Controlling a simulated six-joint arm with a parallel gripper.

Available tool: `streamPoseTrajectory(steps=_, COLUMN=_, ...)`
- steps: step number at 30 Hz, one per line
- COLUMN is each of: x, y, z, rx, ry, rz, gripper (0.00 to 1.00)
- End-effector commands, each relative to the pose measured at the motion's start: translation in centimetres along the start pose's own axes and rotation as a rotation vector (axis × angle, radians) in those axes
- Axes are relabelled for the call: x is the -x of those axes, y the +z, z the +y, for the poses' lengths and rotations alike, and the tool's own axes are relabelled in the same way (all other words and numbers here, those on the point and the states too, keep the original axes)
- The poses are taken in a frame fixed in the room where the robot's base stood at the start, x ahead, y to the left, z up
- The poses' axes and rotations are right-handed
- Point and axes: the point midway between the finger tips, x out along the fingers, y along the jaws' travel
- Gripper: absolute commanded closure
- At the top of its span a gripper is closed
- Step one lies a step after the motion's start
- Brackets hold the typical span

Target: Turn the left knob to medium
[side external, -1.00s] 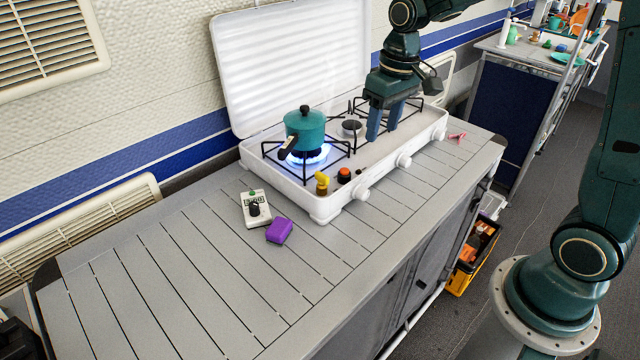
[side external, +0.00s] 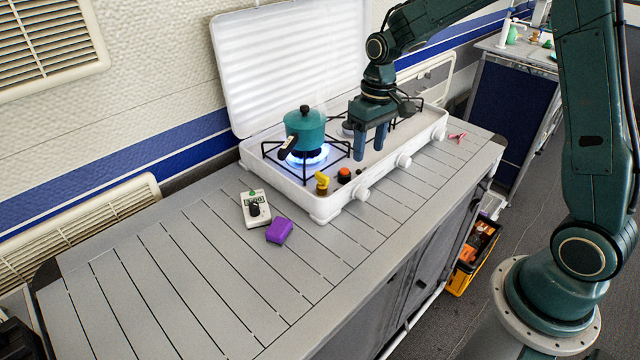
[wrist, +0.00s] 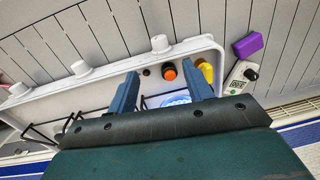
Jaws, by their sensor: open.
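A white gas stove (side external: 390,165) stands on the slatted counter with its lid raised. White knobs line its front face. The left knob (side external: 361,193) is nearest the blue burner flame; it shows in the wrist view (wrist: 160,43) too. Its pointer setting is too small to read. My gripper (side external: 370,155) points down over the stove top, behind and above the left knob, apart from it. Its two blue fingers are spread and empty, and they also show in the wrist view (wrist: 160,85).
A teal pot (side external: 305,128) sits over the lit left burner, beside my gripper. An orange-topped black button (side external: 344,175) and a yellow item (side external: 322,181) are at the stove's front left corner.

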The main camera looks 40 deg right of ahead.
Motion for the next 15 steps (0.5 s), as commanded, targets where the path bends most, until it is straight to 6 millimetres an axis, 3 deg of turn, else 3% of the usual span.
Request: streamPoseTrajectory(steps=15, x=-7.8, y=0.1, z=0.0, rx=0.001, ry=0.0, rz=-0.004, gripper=0.49)
